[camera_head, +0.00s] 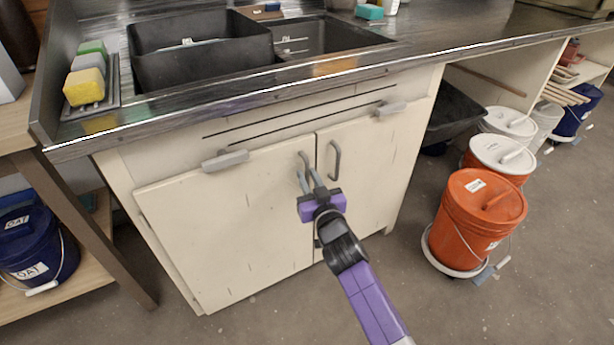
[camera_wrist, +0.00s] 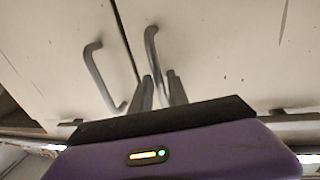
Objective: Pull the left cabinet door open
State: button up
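The left cabinet door (camera_head: 230,222) is cream and looks shut, flush with the front. Its grey bar handle (camera_head: 304,158) is near the centre seam; in the wrist view, which looks upside down, this handle (camera_wrist: 152,45) is the right-hand one. My purple gripper (camera_head: 307,180) is at the handle's lower part. In the wrist view its two grey fingers (camera_wrist: 160,92) stand slightly apart, with the handle's end running between them. I cannot tell whether they touch it. The fingers partly hide that end.
The right door (camera_head: 365,185) has a similar handle (camera_head: 335,158) close beside my gripper. Grey latches (camera_head: 225,160) sit above the doors. Orange buckets (camera_head: 478,222) stand on the right. A table leg (camera_head: 85,225) is on the left. Floor before the cabinet is clear.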

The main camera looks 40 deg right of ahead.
jog(key=shift+w+d, duration=0.15)
jog(key=shift+w, duration=0.2)
grip_shut()
dwell(1.2)
